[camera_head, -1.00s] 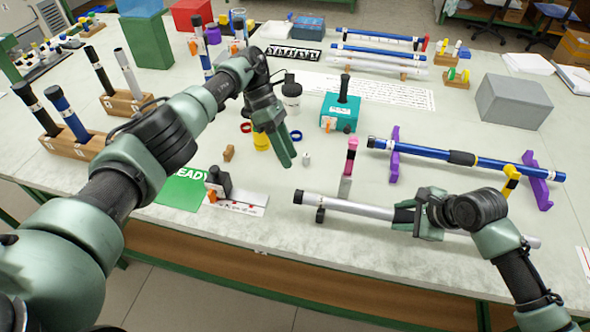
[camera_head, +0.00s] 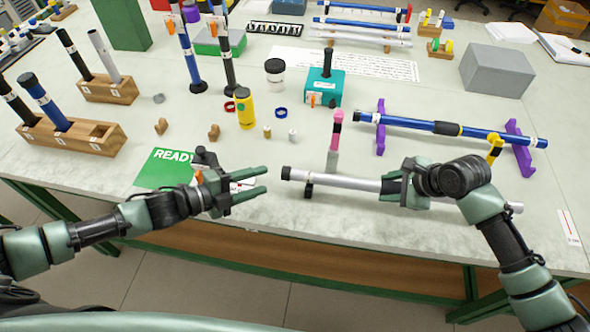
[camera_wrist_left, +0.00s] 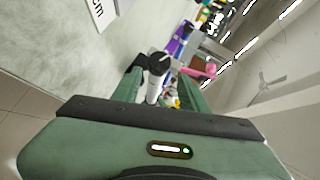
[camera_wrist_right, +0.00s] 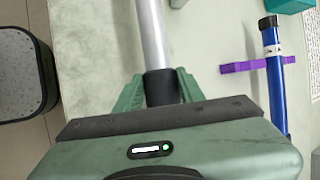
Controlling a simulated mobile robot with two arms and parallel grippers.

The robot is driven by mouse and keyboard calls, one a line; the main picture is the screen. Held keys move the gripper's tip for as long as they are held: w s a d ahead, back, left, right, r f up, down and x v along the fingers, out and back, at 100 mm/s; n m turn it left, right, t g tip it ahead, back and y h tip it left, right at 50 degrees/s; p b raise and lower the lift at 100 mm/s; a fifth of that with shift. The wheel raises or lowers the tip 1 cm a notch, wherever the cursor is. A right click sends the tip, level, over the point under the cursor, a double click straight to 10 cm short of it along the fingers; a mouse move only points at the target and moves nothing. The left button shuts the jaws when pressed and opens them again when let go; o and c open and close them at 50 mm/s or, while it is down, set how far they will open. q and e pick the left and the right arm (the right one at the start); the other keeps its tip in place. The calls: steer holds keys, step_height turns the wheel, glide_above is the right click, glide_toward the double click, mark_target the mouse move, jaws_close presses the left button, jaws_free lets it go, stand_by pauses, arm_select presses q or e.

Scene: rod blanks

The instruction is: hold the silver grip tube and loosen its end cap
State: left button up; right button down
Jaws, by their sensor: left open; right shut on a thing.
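The silver grip tube (camera_head: 335,182) lies level along the table's front edge, its black end cap (camera_head: 286,173) pointing left. My right gripper (camera_head: 392,188) is shut around the tube near its middle. In the right wrist view, the silver tube (camera_wrist_right: 152,35) runs to a black band (camera_wrist_right: 162,87) between the fingers. My left gripper (camera_head: 266,180) is open and empty, its fingers pointing right, just left of the cap and apart from it. In the left wrist view, the cap (camera_wrist_left: 158,64) appears end-on between the fingers; its thread is hidden.
A pink-topped upright (camera_head: 337,130) stands behind the tube. A blue rod (camera_head: 400,122) lies on purple supports (camera_head: 518,145) farther back. A green READY mat (camera_head: 165,168) and a small dark-topped fixture (camera_head: 205,157) sit behind my left gripper.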

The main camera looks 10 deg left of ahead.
mark_target(295, 171)
arm_select(q)
steer(key=x, duration=1.2)
jaws_close()
